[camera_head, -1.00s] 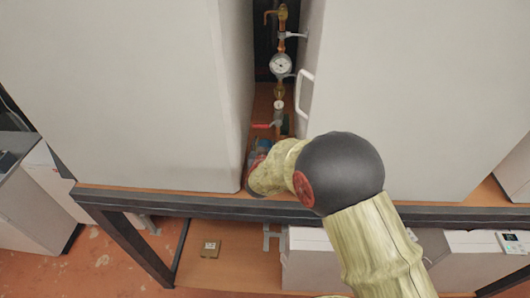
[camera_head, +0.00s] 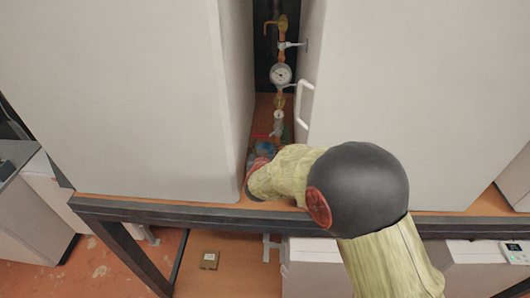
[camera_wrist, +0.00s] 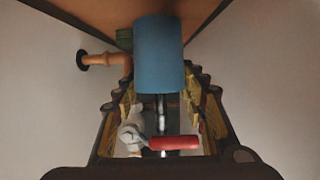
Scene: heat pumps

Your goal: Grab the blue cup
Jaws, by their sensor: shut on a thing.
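The blue cup (camera_wrist: 159,55) shows in the wrist view as a plain blue cylinder between the fingers of my gripper (camera_wrist: 160,88). My gripper is shut on it, with one finger along each side. In the head view a small patch of the blue cup (camera_head: 266,148) shows in the gap between two white cabinets, just beyond my arm. My gripper's fingers are mostly hidden there by my own arm.
White cabinets stand close on the left (camera_head: 120,90) and right (camera_head: 420,100), leaving a narrow gap. Copper piping with a pressure gauge (camera_head: 280,74) rises at its back. A red valve handle (camera_wrist: 174,143) and a copper pipe (camera_wrist: 104,60) lie near my gripper. A dark beam (camera_head: 180,213) edges the shelf.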

